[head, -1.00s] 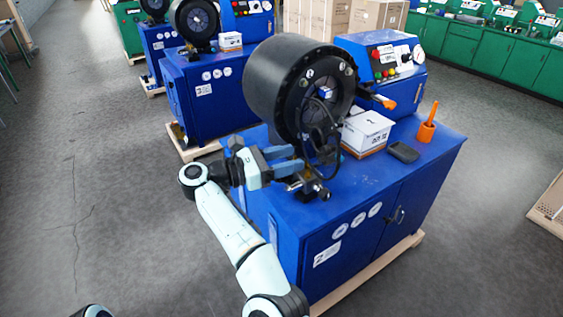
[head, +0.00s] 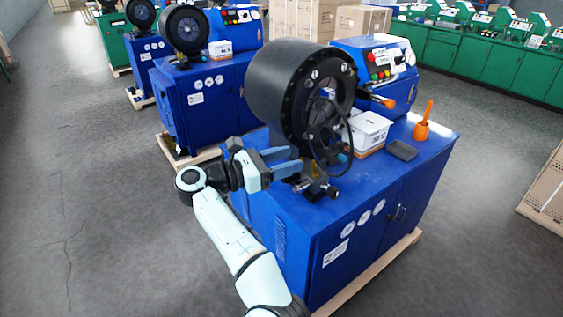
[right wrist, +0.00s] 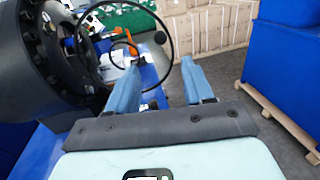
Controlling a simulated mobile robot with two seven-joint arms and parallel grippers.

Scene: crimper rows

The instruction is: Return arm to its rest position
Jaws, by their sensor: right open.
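A thin black loop (head: 350,137) hangs in front of the crimper face, just past the fingertips. In the right wrist view the loop (right wrist: 171,45) shows beyond the fingers; whether it touches them I cannot tell. My right arm reaches in from the bottom of the head view. My left gripper is not in view.
The blue crimper cabinet (head: 300,225) carries a white box (head: 366,130), a dark tray (head: 402,150) and an orange tool in a holder (head: 422,128). A second blue crimper (head: 205,95) stands behind, to the left. The grey floor (head: 90,190) at left is clear.

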